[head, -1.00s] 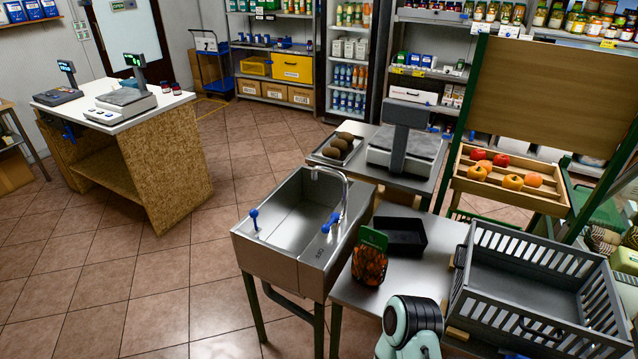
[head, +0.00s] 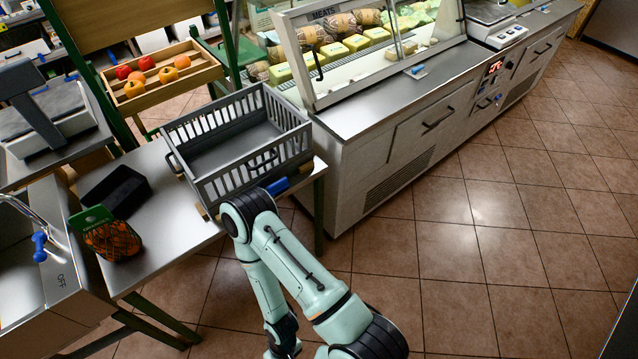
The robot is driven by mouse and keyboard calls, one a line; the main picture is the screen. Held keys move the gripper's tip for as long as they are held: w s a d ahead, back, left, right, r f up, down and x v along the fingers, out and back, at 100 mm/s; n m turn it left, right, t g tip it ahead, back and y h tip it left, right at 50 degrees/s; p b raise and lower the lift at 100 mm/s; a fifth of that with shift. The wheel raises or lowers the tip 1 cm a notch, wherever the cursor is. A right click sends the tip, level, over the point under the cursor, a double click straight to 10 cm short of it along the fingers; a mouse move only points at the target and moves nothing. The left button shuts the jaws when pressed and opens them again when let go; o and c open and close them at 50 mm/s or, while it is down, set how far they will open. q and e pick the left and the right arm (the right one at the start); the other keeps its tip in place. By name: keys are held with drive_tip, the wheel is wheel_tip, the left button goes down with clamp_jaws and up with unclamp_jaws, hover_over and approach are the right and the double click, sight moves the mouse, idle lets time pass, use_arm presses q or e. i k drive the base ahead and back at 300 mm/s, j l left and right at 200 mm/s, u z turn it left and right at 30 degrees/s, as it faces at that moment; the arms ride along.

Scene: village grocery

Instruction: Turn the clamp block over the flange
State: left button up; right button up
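I cannot make out a clamp block or a flange for certain. A small blue piece (head: 277,187) shows at the table's front edge, below the grey slatted crate (head: 203,187); I cannot tell what it is. One of my arms, pale green with black joints, rises from the bottom and bends just in front of the crate's near side. Its far end runs down to the bottom edge of the view, and no fingers show. Neither gripper is in view.
The crate stands empty on a metal table (head: 170,220) with a black tray (head: 117,190) and a netted orange pack (head: 113,240). A sink (head: 40,270) is at left. A glass-fronted deli counter (head: 400,105) stands at right. The tiled floor (head: 470,260) is open at lower right.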

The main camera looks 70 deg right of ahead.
sight(274, 189)
drive_tip(key=z, duration=1.75)
